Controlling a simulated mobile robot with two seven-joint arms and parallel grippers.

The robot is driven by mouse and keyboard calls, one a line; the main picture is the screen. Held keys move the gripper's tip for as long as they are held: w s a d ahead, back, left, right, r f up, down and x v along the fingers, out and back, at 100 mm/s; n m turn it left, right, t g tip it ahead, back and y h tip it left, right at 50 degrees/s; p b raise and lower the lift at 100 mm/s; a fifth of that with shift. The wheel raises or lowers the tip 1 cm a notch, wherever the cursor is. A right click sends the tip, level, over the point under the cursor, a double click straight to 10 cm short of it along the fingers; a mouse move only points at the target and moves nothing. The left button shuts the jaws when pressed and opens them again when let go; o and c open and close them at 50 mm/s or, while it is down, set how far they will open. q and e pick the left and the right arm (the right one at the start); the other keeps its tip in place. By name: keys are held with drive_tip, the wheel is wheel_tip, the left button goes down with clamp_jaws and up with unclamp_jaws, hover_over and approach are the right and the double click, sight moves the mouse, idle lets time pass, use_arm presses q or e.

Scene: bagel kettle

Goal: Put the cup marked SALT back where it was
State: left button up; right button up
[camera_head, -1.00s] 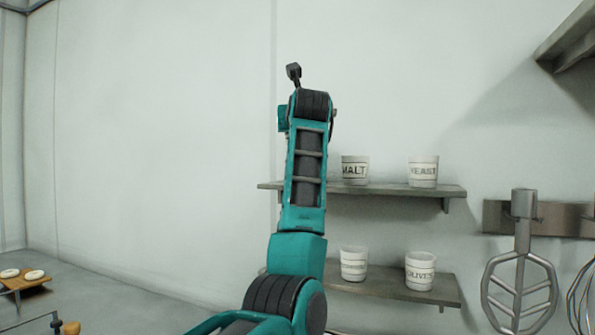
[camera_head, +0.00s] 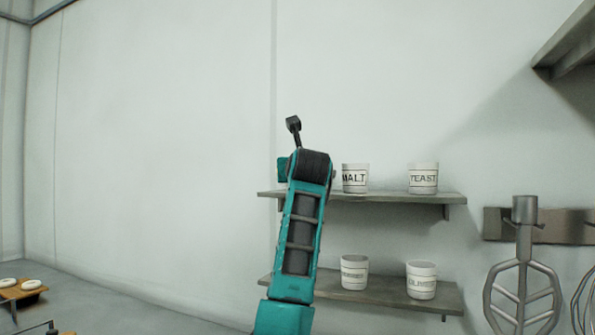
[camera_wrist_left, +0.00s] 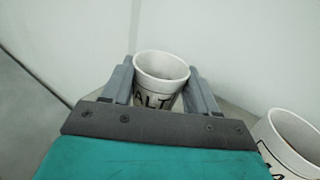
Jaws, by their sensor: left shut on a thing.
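The SALT cup (camera_wrist_left: 160,70) is white, and the letters "ALT" show on its front in the left wrist view. My left gripper (camera_wrist_left: 160,73) is shut on it, with one grey finger on each side. The cup looks upright. In the head view my left arm hides the cup and the gripper's fingers, at the left end of the upper shelf (camera_head: 400,199). The MALT cup (camera_head: 355,178) stands on that shelf just right of my arm; its rim also shows at the right in the left wrist view (camera_wrist_left: 290,140). I cannot tell whether the SALT cup touches the shelf.
The YEAST cup (camera_head: 423,178) stands farther right on the upper shelf. Two white cups, one on the left (camera_head: 354,272) and one on the right (camera_head: 421,280), stand on the lower shelf (camera_head: 390,292). A paddle (camera_head: 523,285) hangs from a wall rail (camera_head: 570,226) at the right.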

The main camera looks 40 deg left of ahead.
use_arm(q)
drive_tip(key=o, duration=1)
drive_tip(key=shift+o, duration=0.2)
drive_tip(key=shift+r, duration=0.2)
drive_tip(key=shift+s+d+f, duration=0.1)
drive_tip(key=shift+s+d, duration=0.1)
drive_tip(key=shift+d, duration=0.1)
drive_tip(key=b+v, duration=0.1)
drive_tip(key=v, duration=1)
drive_tip(key=shift+b, duration=0.3)
use_arm(e)
drive_tip(key=shift+w+a+f+y, duration=0.25)
drive_tip(key=shift+a+f+y, duration=0.05)
drive_tip(key=shift+a, duration=0.1)
use_arm(q)
drive_tip(key=shift+s+d, duration=0.1)
use_arm(e)
drive_tip(key=shift+d+f, duration=0.15)
drive_tip(key=shift+f, duration=0.05)
